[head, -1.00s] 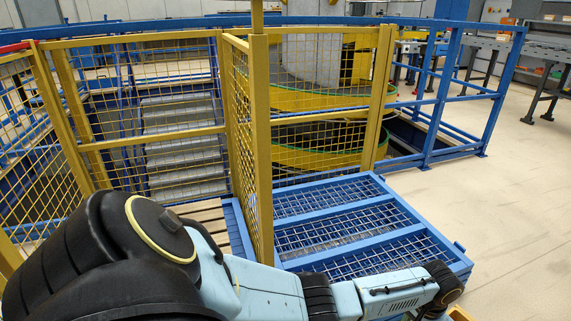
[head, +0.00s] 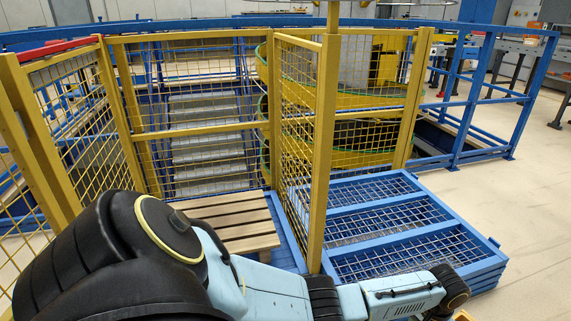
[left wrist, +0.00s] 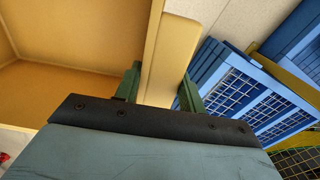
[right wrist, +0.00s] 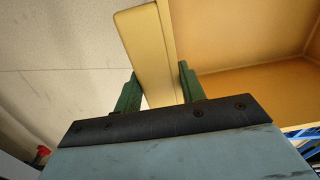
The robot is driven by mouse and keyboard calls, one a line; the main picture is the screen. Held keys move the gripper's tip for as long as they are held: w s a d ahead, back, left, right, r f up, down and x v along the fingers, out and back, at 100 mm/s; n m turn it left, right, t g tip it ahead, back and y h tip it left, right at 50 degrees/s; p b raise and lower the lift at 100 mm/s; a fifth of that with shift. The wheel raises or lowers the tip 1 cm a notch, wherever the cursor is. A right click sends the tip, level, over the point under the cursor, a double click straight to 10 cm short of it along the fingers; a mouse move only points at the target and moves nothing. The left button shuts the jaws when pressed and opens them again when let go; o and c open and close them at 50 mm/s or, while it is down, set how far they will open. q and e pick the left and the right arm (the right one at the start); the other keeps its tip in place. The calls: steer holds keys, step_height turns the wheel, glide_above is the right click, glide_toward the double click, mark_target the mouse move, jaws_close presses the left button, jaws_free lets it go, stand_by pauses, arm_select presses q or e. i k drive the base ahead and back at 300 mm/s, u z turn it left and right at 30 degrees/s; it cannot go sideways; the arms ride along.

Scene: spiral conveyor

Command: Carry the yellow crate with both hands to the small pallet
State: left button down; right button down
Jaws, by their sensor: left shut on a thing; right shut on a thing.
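The yellow crate (left wrist: 60,95) fills much of the left wrist view, and my left gripper (left wrist: 158,90) is shut on its rim wall. In the right wrist view my right gripper (right wrist: 160,92) is shut on another stretch of the rim of the crate (right wrist: 240,100). The visible part of the crate's inside looks empty. In the head view only a sliver of the crate (head: 464,316) shows at the bottom edge. The small wooden pallet (head: 232,222) lies on the floor beside the yellow mesh fence, its near part hidden behind my left arm. Neither gripper shows in the head view.
A yellow mesh fence (head: 324,150) stands between the pallet and a stack of blue mesh-topped frames (head: 385,218). More fence stands behind and left of the pallet. The spiral conveyor (head: 350,102) is behind. Open floor (head: 535,200) lies at the right.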

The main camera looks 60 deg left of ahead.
mark_target(217, 222)
steer(key=u, duration=2.55)
steer(key=i, duration=2)
